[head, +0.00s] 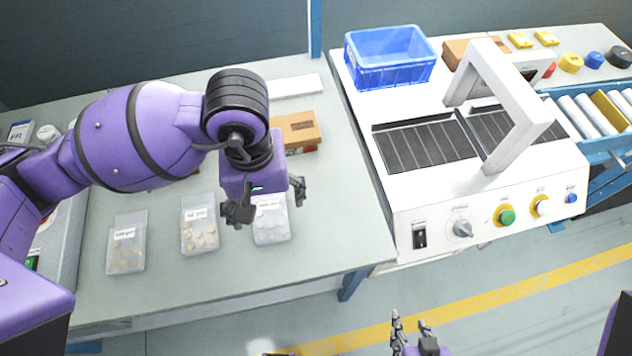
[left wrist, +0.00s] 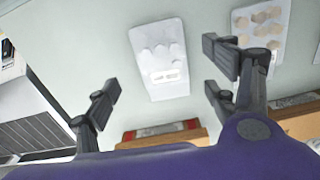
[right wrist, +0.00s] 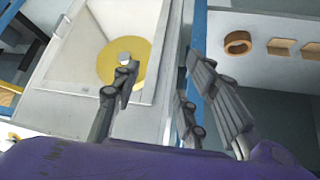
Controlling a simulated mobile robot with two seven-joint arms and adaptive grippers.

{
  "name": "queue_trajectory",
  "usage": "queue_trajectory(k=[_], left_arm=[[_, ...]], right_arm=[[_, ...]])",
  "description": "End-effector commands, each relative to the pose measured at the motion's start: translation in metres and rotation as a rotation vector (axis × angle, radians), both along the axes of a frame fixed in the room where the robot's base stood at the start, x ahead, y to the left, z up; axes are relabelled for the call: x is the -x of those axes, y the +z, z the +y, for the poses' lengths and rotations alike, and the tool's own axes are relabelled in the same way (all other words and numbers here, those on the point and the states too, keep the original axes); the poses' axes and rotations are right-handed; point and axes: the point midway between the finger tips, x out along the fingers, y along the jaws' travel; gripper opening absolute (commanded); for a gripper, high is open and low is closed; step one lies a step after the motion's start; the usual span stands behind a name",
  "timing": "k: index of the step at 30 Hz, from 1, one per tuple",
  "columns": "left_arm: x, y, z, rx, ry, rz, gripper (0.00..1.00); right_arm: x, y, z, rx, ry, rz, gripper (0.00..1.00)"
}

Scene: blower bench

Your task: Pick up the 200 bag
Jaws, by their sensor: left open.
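Three clear bags with white labels lie in a row on the bench. The right bag (head: 272,228) holds whitish discs; the middle bag (head: 200,238) and left bag (head: 126,258) hold tan discs. The label print is too small to tell surely which is the 200 bag. My left gripper (head: 268,202) is open and empty above the right bag, partly covering its label end. In the left wrist view the whitish-disc bag (left wrist: 160,58) shows ahead between the fingers, and the middle bag (left wrist: 260,28) is at upper right. My right gripper (head: 412,332) is open and empty, away from the bags.
A brown box (head: 298,130) lies behind the right bag. A white machine (head: 405,205) with a blue bin (head: 390,68) on top stands right of the bench. The bench front (head: 320,262) right of the bags is clear.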

Motion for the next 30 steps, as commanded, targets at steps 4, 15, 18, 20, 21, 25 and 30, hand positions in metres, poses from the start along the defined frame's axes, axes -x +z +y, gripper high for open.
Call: queue_trajectory(k=[4, 15, 18, 20, 21, 25, 30], left_arm=[[0.005, -0.022, 0.003, 0.0, 0.004, 0.006, 0.78], [0.005, -0.048, 0.003, 0.002, 0.002, 0.003, 0.78], [0.005, -0.048, 0.003, 0.002, 0.003, 0.003, 0.77], [0.005, -0.048, 0.003, 0.002, 0.003, 0.003, 0.69], [0.005, -0.048, 0.003, 0.002, 0.003, 0.003, 0.64], [0.005, -0.047, 0.003, 0.002, 0.003, 0.003, 0.47], [0.004, -0.047, 0.003, 0.001, 0.003, 0.002, 0.28]], right_arm=[[-0.018, 0.013, 0.002, -0.004, 0.004, -0.038, 0.4], [-0.023, 0.015, 0.003, -0.006, 0.005, -0.047, 0.4], [-0.021, 0.014, 0.003, -0.006, 0.005, -0.042, 0.4], [-0.019, 0.013, 0.003, -0.005, 0.003, -0.039, 0.4], [-0.017, 0.013, 0.003, -0.005, 0.003, -0.037, 0.4], [-0.013, 0.011, 0.002, -0.004, 0.002, -0.03, 0.4], [-0.012, 0.011, 0.001, -0.003, 0.0, -0.027, 0.4]])
